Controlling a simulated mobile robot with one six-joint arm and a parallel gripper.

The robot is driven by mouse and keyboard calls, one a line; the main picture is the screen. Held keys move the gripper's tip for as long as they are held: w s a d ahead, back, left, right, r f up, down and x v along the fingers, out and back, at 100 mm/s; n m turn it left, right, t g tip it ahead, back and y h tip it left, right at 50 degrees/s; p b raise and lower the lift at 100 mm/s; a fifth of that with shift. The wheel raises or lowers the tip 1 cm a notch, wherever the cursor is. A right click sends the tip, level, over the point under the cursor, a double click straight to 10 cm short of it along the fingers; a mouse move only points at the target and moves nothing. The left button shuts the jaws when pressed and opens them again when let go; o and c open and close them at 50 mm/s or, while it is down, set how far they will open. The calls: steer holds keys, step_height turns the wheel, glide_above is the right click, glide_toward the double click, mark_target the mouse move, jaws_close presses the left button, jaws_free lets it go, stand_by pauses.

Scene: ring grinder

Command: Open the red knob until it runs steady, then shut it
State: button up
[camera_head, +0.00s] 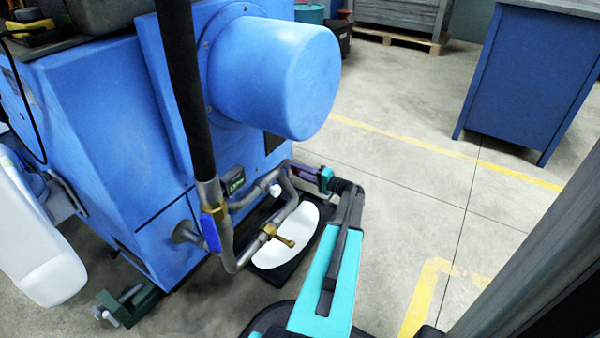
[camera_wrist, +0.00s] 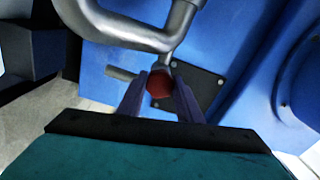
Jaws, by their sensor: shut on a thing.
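The red knob (camera_wrist: 158,84) shows in the wrist view between the two fingers of my gripper (camera_wrist: 160,90). My gripper is shut on it, with one purple-grey finger on each side. In the head view my gripper (camera_head: 303,172) is at the grey pipes beside the blue machine (camera_head: 165,130), and the knob is hidden there. A brass spout (camera_head: 283,238) hangs from the pipe above a white basin (camera_head: 285,245). I cannot make out any flow from it.
A blue lever (camera_head: 211,232) sits on the vertical pipe under a black hose (camera_head: 187,90). A large blue motor housing (camera_head: 275,75) juts out above my gripper. A green vise-like block (camera_head: 128,303) lies on the floor. Open floor lies to the right, before a blue cabinet (camera_head: 525,85).

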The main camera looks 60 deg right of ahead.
stand_by(0.3)
steer(key=o, duration=1)
steer(key=shift+o, duration=0.2)
steer(key=s+p, duration=0.4)
steer(key=s, duration=0.9)
steer(key=shift+s+p, duration=0.4)
steer(key=shift+s, duration=0.1)
